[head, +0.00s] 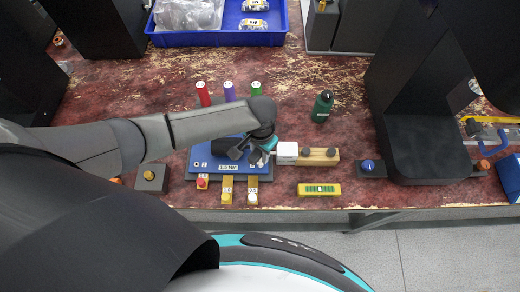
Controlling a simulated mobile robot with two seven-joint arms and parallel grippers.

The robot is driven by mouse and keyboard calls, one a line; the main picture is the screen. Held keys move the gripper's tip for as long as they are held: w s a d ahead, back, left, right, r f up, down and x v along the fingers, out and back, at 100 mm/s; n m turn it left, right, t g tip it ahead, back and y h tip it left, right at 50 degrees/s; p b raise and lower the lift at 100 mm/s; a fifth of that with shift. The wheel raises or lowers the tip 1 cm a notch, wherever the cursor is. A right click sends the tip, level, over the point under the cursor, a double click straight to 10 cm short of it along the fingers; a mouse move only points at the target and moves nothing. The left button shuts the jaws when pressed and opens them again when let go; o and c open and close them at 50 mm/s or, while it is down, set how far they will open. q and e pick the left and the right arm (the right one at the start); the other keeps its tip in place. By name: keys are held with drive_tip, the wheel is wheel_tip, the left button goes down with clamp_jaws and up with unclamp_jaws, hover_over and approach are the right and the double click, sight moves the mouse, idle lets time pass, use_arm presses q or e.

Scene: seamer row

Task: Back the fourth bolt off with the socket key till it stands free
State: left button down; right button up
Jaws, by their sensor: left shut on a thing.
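My left gripper (263,155) reaches in from the left over the right part of a blue plate (205,165) on a dark base. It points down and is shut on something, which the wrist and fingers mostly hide. I take it to be the socket key, but its shape and lower end cannot be made out. The fourth bolt cannot be picked out; the arm covers much of the plate. A dark oval part and a white label (231,167) show on the plate. My right gripper is not in view.
Red, purple and green cylinders (229,91) stand behind the plate. Red, yellow and white pegs (227,196) stand in front. Right are a white cube (287,152), a wooden block (318,157), a green bottle (322,106) and a yellow strip (319,189). A blue tray (220,38) lies behind.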

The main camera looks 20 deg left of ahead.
use_arm(q)
drive_tip(key=shift+s+n, duration=0.1)
drive_tip(key=shift+n, duration=0.3)
drive_tip(key=shift+f, duration=0.1)
drive_tip(key=shift+s+n+p, duration=0.1)
drive_tip(key=shift+n+p, duration=1.1)
drive_tip(key=shift+n, duration=0.7)
